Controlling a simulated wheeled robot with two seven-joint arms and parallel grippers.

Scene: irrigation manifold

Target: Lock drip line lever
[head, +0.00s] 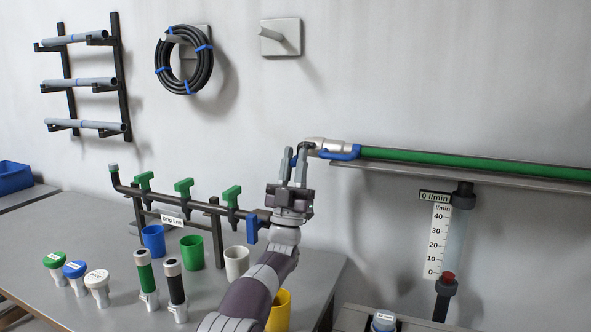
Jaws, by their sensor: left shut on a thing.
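A green pipe (450,162) lies along a grey wall shelf at the right. At its left end is a silver coupling (325,144) with a blue lever (342,155) lying roughly along it. My left gripper (295,158) reaches up from below, its fingers at the coupling's left end and shut on it; the fingers partly hide the grip. The dark manifold (195,198) on the bench carries several green valve handles, a label (172,219) and a blue lever (252,230) at its right end, beside my left arm. My right gripper is out of view.
Cups, including a green one (192,252) and a white one (236,262), stand on the bench below the manifold, with capped fittings at the left. A flow gauge (440,240) reading 0 l/min hangs at the right. A black hose coil (184,60) hangs on the wall.

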